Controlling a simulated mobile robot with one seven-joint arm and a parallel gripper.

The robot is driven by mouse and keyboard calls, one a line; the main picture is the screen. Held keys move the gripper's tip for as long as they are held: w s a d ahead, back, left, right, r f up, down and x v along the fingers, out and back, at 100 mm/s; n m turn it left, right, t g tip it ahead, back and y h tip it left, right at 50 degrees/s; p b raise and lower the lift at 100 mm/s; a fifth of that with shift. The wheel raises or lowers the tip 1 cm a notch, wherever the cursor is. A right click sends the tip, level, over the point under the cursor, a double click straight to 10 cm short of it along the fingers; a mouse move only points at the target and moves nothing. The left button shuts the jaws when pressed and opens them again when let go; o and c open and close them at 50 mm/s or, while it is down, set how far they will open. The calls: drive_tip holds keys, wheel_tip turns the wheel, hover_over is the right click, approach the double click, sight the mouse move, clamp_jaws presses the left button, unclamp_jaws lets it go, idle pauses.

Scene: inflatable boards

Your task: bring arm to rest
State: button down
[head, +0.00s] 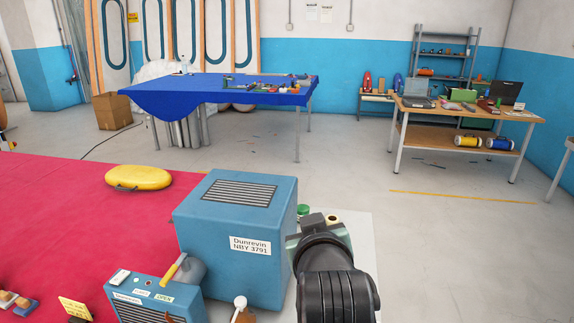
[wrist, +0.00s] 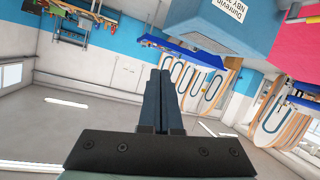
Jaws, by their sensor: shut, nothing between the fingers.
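My gripper (wrist: 160,85) shows in the wrist view with its two dark fingers together and nothing between them. The wrist view is tilted nearly upside down, with the room's ceiling low in the picture. In the head view my black arm rises at the bottom, right of centre, close beside a blue box unit (head: 235,240) labelled Dunrevin. The fingers are hidden in the head view. The same blue unit shows in the wrist view (wrist: 215,22) at the top, apart from the fingers.
A smaller blue panel box (head: 155,298) with a yellow handle stands front left. A red surface (head: 60,215) bears a yellow pad (head: 138,177). A blue-covered table (head: 200,90) and a wooden workbench (head: 465,110) stand farther back. Grey floor (head: 460,250) is open on the right.

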drive_tip(key=s+a+r+t, duration=0.1)
drive_tip(key=s+r+t, duration=0.2)
drive_tip(key=r, duration=0.4)
drive_tip(key=s+a+r+m+t, duration=0.1)
drive_tip(key=s+r+t, duration=0.1)
drive_tip(key=r, duration=0.5)
drive_tip(key=s+a+r+t, duration=0.2)
drive_tip(key=s+r+t, duration=0.1)
drive_tip(key=r, duration=0.5)
drive_tip(key=s+r+m+t, duration=0.1)
drive_tip(key=s+r+t, duration=0.4)
drive_tip(key=s+r, duration=0.6)
drive_tip(key=shift+s+m, duration=0.4)
drive_tip(key=shift+a, duration=0.1)
